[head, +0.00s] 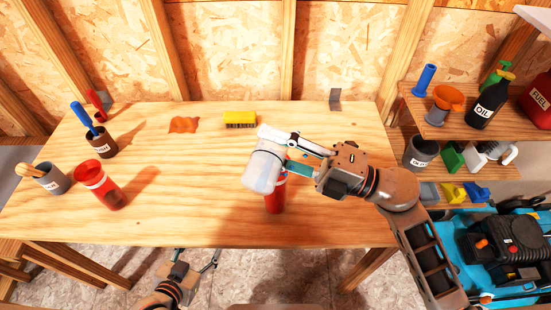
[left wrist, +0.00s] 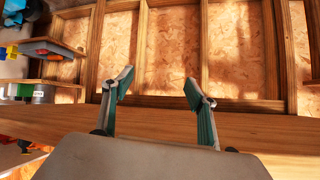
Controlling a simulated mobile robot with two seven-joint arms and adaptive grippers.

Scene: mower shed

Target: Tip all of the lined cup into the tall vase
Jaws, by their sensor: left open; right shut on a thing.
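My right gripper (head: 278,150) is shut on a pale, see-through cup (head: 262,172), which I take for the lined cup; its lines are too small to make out. It is held above the table and looks tilted, but its contents and any flow cannot be made out. A red vessel (head: 275,198) stands just behind and below it, partly hidden by cup and gripper; its mouth is hidden. I cannot tell whether this is the tall vase. My left gripper (head: 196,258) is open and empty, low at the table's front edge; its spread fingers show in the left wrist view (left wrist: 158,88).
A red container with a white band (head: 90,174), a grey pot (head: 52,180) and a brown pot (head: 102,145) stand at left. An orange cloth (head: 184,125) and yellow brush (head: 240,118) lie at the back. Shelves and a blue mower (head: 505,245) are at right. The table's middle left is clear.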

